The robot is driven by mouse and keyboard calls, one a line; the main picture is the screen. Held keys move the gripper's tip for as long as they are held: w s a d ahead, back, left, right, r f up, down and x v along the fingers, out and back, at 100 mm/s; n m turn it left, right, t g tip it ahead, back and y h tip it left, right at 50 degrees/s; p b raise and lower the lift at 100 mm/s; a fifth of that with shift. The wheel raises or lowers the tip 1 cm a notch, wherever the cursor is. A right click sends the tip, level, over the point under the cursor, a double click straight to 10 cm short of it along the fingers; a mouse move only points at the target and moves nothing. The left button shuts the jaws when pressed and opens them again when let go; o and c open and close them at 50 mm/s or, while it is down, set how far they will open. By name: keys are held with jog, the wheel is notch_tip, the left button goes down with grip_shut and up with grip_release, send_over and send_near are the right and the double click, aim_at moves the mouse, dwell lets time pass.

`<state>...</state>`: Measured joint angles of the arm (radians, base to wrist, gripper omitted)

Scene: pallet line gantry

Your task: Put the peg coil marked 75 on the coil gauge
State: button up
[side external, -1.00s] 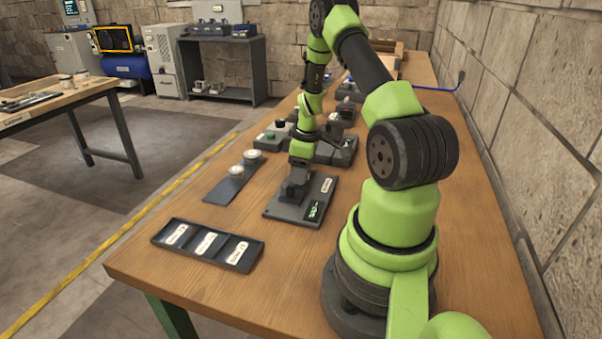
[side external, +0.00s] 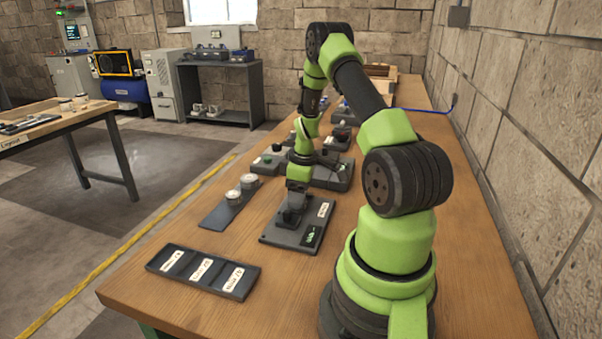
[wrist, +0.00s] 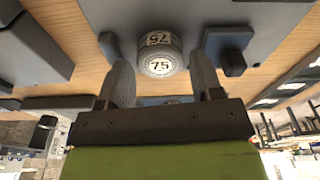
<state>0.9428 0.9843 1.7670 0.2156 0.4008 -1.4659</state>
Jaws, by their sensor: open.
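The peg coil marked 75 (wrist: 161,60) is a pale, round piece with two printed labels. In the wrist view it stands on a grey plate, which looks like the coil gauge (side external: 276,236). My gripper (wrist: 160,44) is open, with one finger on each side of the coil and a visible gap to each. In the side external view my gripper (side external: 292,212) is low over the gauge, and its dark jaws hide the coil. The gauge has a small display with green marks (side external: 312,236) and a white label.
Two white-topped round pieces (side external: 233,197) sit on a dark strip left of the gauge. An empty-looking labelled tray (side external: 203,272) with three compartments lies near the table's front edge. Grey button boxes (side external: 268,163) stand behind. A square block with a knob (wrist: 230,45) is beside the coil.

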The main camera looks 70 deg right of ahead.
notch_tip(320, 180, up, 10)
jog(key=s+r, duration=0.1)
jog(key=w+a+r+m+t, duration=0.2)
jog(key=w+a+r+t, duration=0.15)
jog(key=a+r, duration=1)
jog(key=s+a+r+m+t+y, duration=0.1)
jog(key=s+a, duration=0.3)
jog(key=a, duration=0.3)
jog(key=s+a+r+m+t, duration=0.1)
jog(key=s+a+r+m, duration=0.1)
jog(key=s+a, duration=0.3)
jog(key=a, duration=0.3)
jog(key=shift+s+a+r+y, duration=0.25)
jog(key=shift+a+r+y, duration=0.05)
jog(key=shift+y, duration=0.1)
